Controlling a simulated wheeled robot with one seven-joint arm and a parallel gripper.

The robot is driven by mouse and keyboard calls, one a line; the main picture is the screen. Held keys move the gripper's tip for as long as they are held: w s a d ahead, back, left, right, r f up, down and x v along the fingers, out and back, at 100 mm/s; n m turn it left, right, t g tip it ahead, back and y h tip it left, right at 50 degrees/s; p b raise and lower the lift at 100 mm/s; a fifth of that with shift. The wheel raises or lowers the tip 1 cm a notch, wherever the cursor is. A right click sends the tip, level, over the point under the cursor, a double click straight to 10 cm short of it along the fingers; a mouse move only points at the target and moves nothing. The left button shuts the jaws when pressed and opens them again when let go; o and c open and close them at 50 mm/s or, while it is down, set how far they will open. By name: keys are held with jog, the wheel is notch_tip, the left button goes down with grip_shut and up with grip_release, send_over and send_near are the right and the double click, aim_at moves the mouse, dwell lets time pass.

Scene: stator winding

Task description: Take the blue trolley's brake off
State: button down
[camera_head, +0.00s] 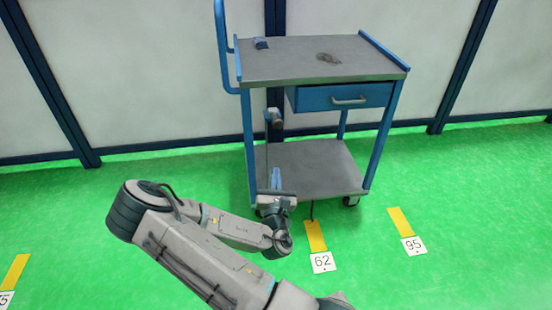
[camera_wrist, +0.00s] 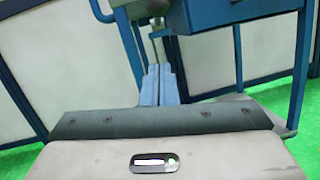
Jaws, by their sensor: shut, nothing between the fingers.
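The blue trolley (camera_head: 322,97) stands by the wall, with a grey top, a drawer and a lower shelf. A thin upright rod with a grey knob (camera_head: 277,116), which looks like the brake lever, shows at its left front below the top. The knob (camera_wrist: 157,8) and rod also show at the top of the wrist view. My gripper (camera_head: 276,170) is in front of the lower shelf, below the knob. In the wrist view its blue fingers (camera_wrist: 158,68) are together and empty, pointing toward the rod. I cannot tell whether they touch it.
The drawer (camera_head: 345,96) is closed. A small blue item (camera_head: 261,43) and a dark item (camera_head: 328,58) lie on the trolley top. Yellow floor marks with number cards, 62 (camera_head: 322,262) and 95 (camera_head: 413,246), lie in front.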

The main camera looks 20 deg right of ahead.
aim_at(275, 120)
jog(key=r+x, duration=0.2)
jog(key=x, duration=1)
jog(key=shift+s+r, duration=0.4)
jog(key=shift+s, duration=0.05)
